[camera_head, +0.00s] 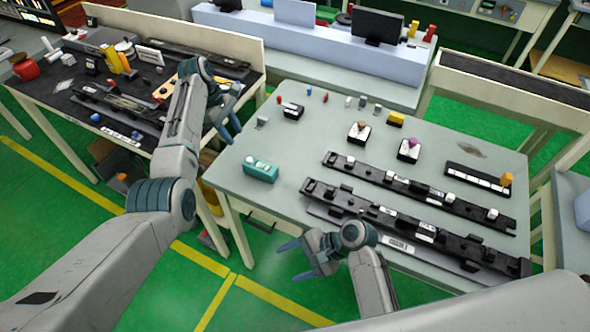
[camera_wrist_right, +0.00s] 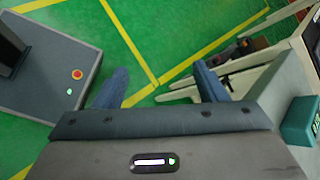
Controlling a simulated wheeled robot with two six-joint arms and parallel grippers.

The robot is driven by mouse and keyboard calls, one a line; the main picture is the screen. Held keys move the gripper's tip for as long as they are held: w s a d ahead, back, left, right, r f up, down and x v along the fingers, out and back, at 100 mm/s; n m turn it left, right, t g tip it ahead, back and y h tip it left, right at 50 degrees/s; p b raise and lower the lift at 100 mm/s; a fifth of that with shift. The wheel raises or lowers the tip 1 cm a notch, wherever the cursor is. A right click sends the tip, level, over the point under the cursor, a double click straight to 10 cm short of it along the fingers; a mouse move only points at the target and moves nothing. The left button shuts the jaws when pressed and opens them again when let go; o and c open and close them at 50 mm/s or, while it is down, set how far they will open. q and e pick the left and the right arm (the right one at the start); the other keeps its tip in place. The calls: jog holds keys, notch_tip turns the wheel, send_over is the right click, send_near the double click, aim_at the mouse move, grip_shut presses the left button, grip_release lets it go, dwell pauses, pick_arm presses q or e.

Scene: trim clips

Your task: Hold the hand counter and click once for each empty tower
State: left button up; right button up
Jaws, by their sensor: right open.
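The hand counter (camera_head: 260,170) looks like a teal box with a pale round knob on top. It sits near the left edge of the grey-green table, and part of it shows at the right edge of the right wrist view (camera_wrist_right: 300,122). Two long black rails (camera_head: 420,195) (camera_head: 415,231) with pale blocks lie across the table; which posts are empty towers is too small to tell. My right gripper (camera_head: 291,262) is open and empty, off the table's front edge, below the counter; its fingers (camera_wrist_right: 163,75) frame only floor. My left gripper (camera_head: 234,108) appears open and empty, above and left of the counter.
The table (camera_head: 300,160) also carries two small white-and-black stands (camera_head: 360,132) (camera_head: 409,149), a short black strip (camera_head: 478,180) and several small coloured pieces. A dark workbench (camera_head: 50,95) with rails and a red jar (camera_head: 25,66) stands left. Green floor lies between.

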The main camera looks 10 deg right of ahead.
aim_at(262, 166)
jog(key=w+r+m+t, duration=0.1)
jog(key=w+r+m, duration=0.1)
jog(key=w, duration=0.3)
jog(key=w+d+r+m+t+y, duration=0.1)
jog(key=w+r+m+t, duration=0.1)
jog(key=w+m, duration=0.2)
jog(key=w+r+m+t, duration=0.2)
jog(key=w+m, duration=0.1)
jog(key=w, duration=0.5)
jog(key=shift+d+m, duration=0.35)
jog(key=shift+m, duration=0.05)
jog(key=w+m, duration=0.1)
jog(key=w, duration=0.1)
jog(key=w+d+m+t, duration=0.1)
jog(key=w, duration=0.1)
jog(key=w+d+m+t, duration=0.1)
jog(key=w, duration=0.1)
jog(key=shift+w+d+r+m, duration=0.2)
jog(key=shift+w+r+m, duration=0.1)
jog(key=shift+r, duration=0.1)
jog(key=shift+w, duration=0.3)
jog(key=x, duration=1)
jog(key=shift+w+a+f, duration=0.1)
jog(key=shift+w, duration=0.1)
jog(key=c, duration=1)
pick_arm(q)
grip_shut()
pick_arm(e)
jog(key=shift+c, duration=0.7)
